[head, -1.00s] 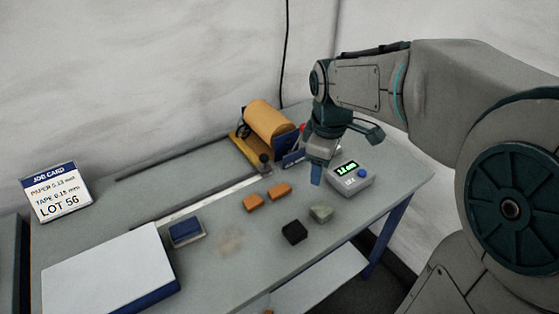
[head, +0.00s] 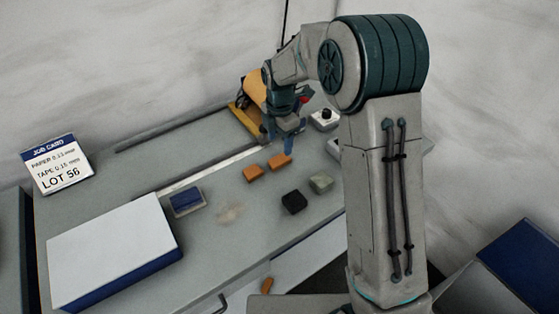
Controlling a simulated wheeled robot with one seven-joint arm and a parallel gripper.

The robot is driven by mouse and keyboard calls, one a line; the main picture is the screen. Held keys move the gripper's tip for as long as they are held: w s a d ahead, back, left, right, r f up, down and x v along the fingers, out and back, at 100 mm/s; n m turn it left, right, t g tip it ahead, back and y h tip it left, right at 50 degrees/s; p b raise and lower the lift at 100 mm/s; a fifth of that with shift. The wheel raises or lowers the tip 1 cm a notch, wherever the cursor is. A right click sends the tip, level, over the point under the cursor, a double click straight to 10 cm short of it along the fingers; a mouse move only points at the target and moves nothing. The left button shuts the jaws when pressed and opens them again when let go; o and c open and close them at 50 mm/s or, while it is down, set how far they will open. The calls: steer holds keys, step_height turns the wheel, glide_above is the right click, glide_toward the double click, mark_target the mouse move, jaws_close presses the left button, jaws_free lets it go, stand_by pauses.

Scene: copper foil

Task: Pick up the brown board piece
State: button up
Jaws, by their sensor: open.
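Two small orange-brown blocks lie side by side on the grey table: the left block (head: 253,173) and the right block (head: 279,161). Another orange-brown piece (head: 267,285) shows lower down, below the table's front edge. I cannot tell which of them is the brown board piece. My gripper (head: 284,141) is open and empty, pointing down just behind and right of the right block. It appears apart from the block, but its height is hard to judge. One blue finger shows clearly.
A black block (head: 294,202) and a grey-green block (head: 321,183) lie in front. A yellow roll dispenser (head: 253,88) stands behind my gripper. A blue pad (head: 186,202), a white-topped box (head: 115,250) and a job card (head: 58,165) are left. The front middle is fairly clear.

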mark_target(281, 158)
steer(key=shift+w+d+f+p, duration=0.1)
steer(key=shift+f+p, duration=0.3)
steer(key=shift+f, duration=1.35)
steer(key=shift+d+f+p, duration=0.1)
steer(key=shift+f+p, duration=0.25)
steer(key=shift+f, duration=1.35)
steer(key=c, duration=1.1)
